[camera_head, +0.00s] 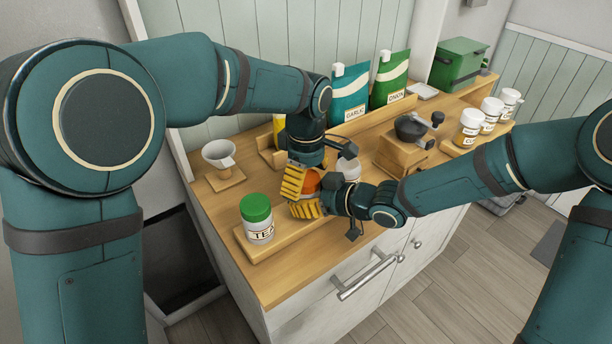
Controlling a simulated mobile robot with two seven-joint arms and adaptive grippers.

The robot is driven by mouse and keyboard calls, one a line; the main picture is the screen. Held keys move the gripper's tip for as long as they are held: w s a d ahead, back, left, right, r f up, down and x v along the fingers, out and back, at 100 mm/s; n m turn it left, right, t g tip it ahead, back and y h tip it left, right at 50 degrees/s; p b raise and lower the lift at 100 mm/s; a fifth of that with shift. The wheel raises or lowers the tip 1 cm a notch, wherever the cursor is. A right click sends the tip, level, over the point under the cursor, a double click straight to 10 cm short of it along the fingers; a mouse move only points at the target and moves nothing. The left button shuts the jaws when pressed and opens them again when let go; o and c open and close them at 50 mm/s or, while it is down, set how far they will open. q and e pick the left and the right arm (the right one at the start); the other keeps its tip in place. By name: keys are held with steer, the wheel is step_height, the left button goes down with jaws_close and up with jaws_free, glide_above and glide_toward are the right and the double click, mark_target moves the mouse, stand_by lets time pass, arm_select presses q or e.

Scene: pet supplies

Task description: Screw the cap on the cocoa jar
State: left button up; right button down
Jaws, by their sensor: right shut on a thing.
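An orange-red rounded piece (312,182), apparently the cap of the cocoa jar, shows between my two grippers above the wooden counter. My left gripper (296,180) points down from above at it, with ribbed yellow fingers beside it. Whether these fingers are closed on it is hidden. My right gripper (306,206) reaches in from the right, low and level, its yellow fingers shut around what appears to be the cocoa jar. The jar's body and label are hidden by the fingers, and I cannot tell how the cap sits on it.
A tea jar (257,222) with a green lid stands on a wooden board at the front left. Garlic (350,92) and onion (390,78) bags, a grinder (405,145) and several small jars (470,127) stand behind and right.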

arm_select(q)
steer(key=c, duration=1.1)
steer(key=m, duration=0.6)
steer(key=shift+m, duration=0.3)
steer(key=shift+c, duration=0.2)
steer(key=o, duration=1.3)
steer(key=shift+r, duration=2.25)
